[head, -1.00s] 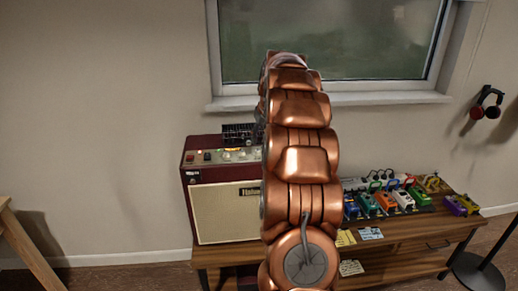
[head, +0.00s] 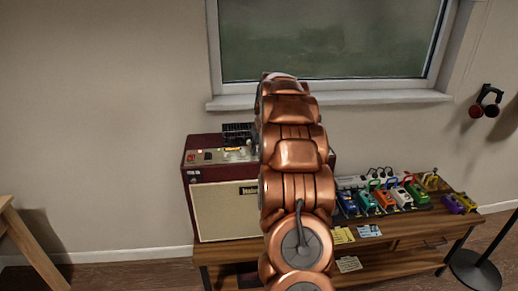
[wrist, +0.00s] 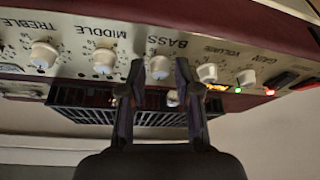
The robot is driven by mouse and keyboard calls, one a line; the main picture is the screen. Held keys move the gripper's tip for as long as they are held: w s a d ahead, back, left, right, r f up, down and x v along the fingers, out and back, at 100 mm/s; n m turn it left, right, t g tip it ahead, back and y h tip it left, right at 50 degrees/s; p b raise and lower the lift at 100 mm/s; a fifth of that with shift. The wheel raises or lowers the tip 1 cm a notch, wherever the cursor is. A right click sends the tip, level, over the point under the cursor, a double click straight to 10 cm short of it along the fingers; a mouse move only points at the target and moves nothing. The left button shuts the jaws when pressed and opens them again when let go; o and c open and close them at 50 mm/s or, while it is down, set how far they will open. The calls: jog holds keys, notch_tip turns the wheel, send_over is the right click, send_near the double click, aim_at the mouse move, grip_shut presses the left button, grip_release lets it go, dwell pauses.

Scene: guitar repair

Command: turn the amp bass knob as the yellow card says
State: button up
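The amp (head: 226,211) has a dark red case and a cream front, and stands on the left of the wooden bench. In the wrist view its panel carries white knobs, with the bass knob (wrist: 159,67) under the word BASS. My gripper (wrist: 159,64) is open, with one finger on each side of the bass knob and gaps showing. I cannot tell how far the tips reach along the knob. In the head view my copper arm hides my gripper and part of the panel. The yellow card (head: 342,236) lies on the bench; its writing is too small to read.
The middle knob (wrist: 104,60) and volume knob (wrist: 207,72) flank the bass knob closely. A black grille (wrist: 80,107) lies beside the knob row. Colored pedals (head: 384,199) and a blue-white card (head: 369,230) are on the bench, right of my arm.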

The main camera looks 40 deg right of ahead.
grip_shut()
jog(key=shift+m, duration=0.3)
jog(key=m+b, duration=0.1)
jog(key=m, duration=0.1)
jog(key=m+g+h+b, duration=0.1)
jog(key=b, duration=0.1)
jog(key=m+b, duration=0.1)
jog(key=m, duration=0.1)
jog(key=shift+w+a+f+m+h, duration=0.2)
jog(key=shift+a+f+m+h, duration=0.1)
jog(key=shift+h, duration=0.1)
jog(key=m+g+b, duration=0.1)
jog(key=m, duration=0.1)
jog(key=m+b, duration=0.2)
jog(key=shift+w+r+g+h, duration=0.1)
jog(key=shift+w+g+h, duration=0.1)
jog(key=shift+g+h, duration=0.2)
jog(key=shift+r+m+g+b, duration=0.1)
jog(key=shift+m+g+b, duration=0.2)
jog(key=shift+m+b, duration=0.4)
jog(key=shift+r, duration=0.1)
